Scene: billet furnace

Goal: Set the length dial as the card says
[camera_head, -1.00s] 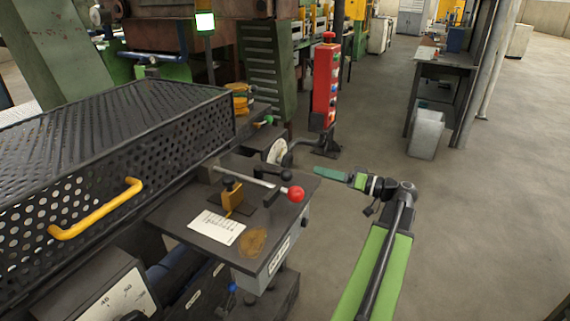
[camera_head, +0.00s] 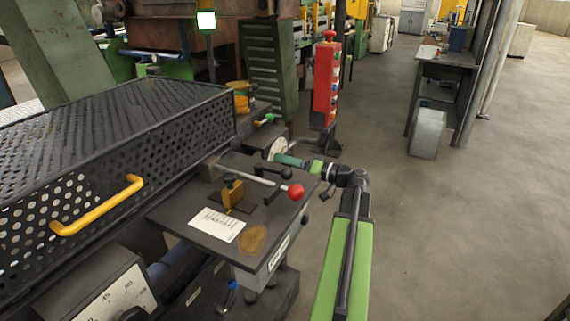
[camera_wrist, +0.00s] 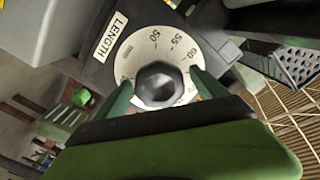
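The length dial (camera_head: 276,149) is a white disc at the far end of the dark bench in the head view. In the wrist view the dial face (camera_wrist: 136,58) shows 50, 55 and 60 beside a LENGTH plate (camera_wrist: 110,37). Its dark faceted knob (camera_wrist: 160,84) is in the middle. My gripper (camera_head: 286,160) is at the dial; in the wrist view its green fingers (camera_wrist: 163,86) stand open on either side of the knob. Contact cannot be told, and the lower dial face is hidden. A white card (camera_head: 217,225) lies on the bench; its print is too small to read.
A lever with a red ball (camera_head: 295,191) and a yellow block (camera_head: 232,194) stand on the bench near my arm. A red button post (camera_head: 326,85) stands behind.

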